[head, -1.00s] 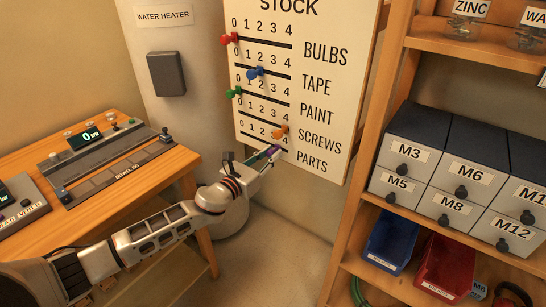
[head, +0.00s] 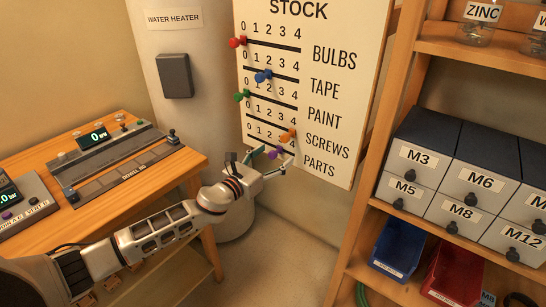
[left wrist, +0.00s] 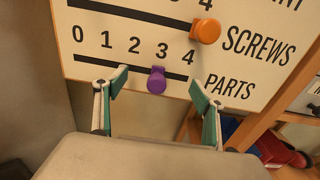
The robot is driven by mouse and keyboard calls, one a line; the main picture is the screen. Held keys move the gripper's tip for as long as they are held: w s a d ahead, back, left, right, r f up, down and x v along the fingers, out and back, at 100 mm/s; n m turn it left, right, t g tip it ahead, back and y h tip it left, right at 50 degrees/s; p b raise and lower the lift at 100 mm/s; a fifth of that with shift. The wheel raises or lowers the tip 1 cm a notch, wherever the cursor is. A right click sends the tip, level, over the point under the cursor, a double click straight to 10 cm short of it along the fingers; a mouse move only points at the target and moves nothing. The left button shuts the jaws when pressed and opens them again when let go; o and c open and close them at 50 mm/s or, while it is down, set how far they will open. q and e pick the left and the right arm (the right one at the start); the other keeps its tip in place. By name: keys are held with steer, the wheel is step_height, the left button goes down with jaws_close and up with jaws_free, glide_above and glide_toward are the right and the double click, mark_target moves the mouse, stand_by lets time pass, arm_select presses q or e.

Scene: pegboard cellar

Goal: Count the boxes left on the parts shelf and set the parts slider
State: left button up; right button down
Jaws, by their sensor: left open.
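The white stock board (head: 345,60) has a bottom slider row labelled PARTS, with a purple knob (head: 273,153). In the left wrist view the purple knob (left wrist: 157,80) sits below the printed 3. My left gripper (head: 271,160) is at this row with its fingers open. In the left wrist view, the left gripper (left wrist: 160,84) has one teal-padded finger on each side of the knob, with gaps visible on both sides. My right gripper is out of view. I cannot tell which shelf level is the parts shelf.
Other knobs on the board are red (head: 238,42), blue (head: 263,76), green (head: 242,96) and orange (head: 287,135). The wooden rack (head: 398,95) at right holds grey drawers (head: 405,172), a blue bin (head: 398,248) and a red bin (head: 456,273). A wooden bench with consoles (head: 110,165) stands left.

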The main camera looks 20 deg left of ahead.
arm_select(q)
steer(key=shift+s+a, duration=0.1)
steer(key=shift+s, duration=0.2)
steer(key=p+v, duration=0.1)
steer(key=v, duration=0.8)
stand_by(0.5)
steer(key=shift+w, duration=0.1)
steer(key=s+d+f+n+g+y, duration=0.1)
steer(key=s+d+f+n+g, duration=0.1)
steer(key=s+f+n, duration=1.1)
steer(key=s+d+f+n+g+y, duration=0.2)
steer(key=s+f+n, duration=1)
steer(key=n, duration=1)
steer(key=s+d+g, duration=0.1)
steer(key=s+g, duration=0.1)
steer(key=s, duration=0.2)
steer(key=shift+f+n, duration=0.4)
stand_by(1.9)
